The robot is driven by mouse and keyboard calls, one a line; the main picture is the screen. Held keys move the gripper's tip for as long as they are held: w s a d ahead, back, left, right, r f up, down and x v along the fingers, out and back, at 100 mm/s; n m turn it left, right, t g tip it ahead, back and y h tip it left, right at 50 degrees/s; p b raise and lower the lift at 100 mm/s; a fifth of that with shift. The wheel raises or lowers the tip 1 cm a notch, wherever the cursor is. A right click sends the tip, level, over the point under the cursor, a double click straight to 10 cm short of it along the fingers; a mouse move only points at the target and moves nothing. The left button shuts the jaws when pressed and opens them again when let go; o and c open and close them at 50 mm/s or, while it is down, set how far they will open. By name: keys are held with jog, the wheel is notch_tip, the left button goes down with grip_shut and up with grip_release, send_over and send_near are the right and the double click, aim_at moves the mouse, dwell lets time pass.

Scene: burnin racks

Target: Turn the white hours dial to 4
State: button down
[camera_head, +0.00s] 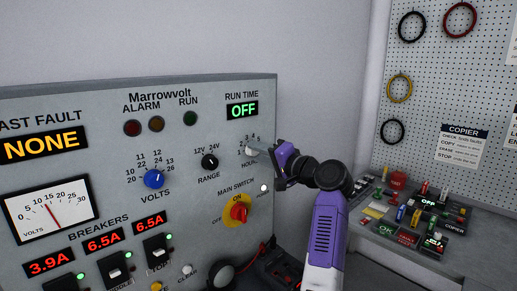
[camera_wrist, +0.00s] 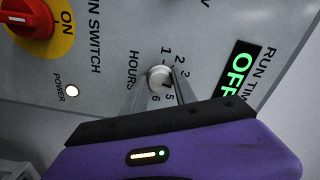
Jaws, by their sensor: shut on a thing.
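The white hours dial (camera_head: 249,151) is a small round knob at the right of the grey panel, under the green RUN TIME display (camera_head: 242,110), which reads OFF. In the wrist view the white dial (camera_wrist: 158,77) sits between my two fingers. My gripper (camera_head: 257,150) is shut on it, and the fingers (camera_wrist: 157,86) touch its sides. The numbers 1, 2, 3, 5 and 6 show around the dial; the right finger covers part of the scale. I cannot tell which number the dial points to.
The black range knob (camera_head: 210,162), blue volts knob (camera_head: 154,179) and red main switch (camera_head: 239,212) are on the same panel, left of and below the dial. A bench (camera_head: 405,258) with several small parts stands at right, under a pegboard (camera_head: 420,80).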

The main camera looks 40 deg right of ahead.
jog(key=shift+d+m+p, duration=0.1)
jog(key=shift+m+p, duration=0.2)
jog(key=shift+m, duration=0.3)
jog(key=c, duration=1)
grip_release()
jog(key=shift+s, duration=0.1)
jog(key=s+b, duration=0.2)
jog(key=s, duration=0.5)
jog(key=shift+s, duration=0.35)
jog(key=shift+d, duration=0.15)
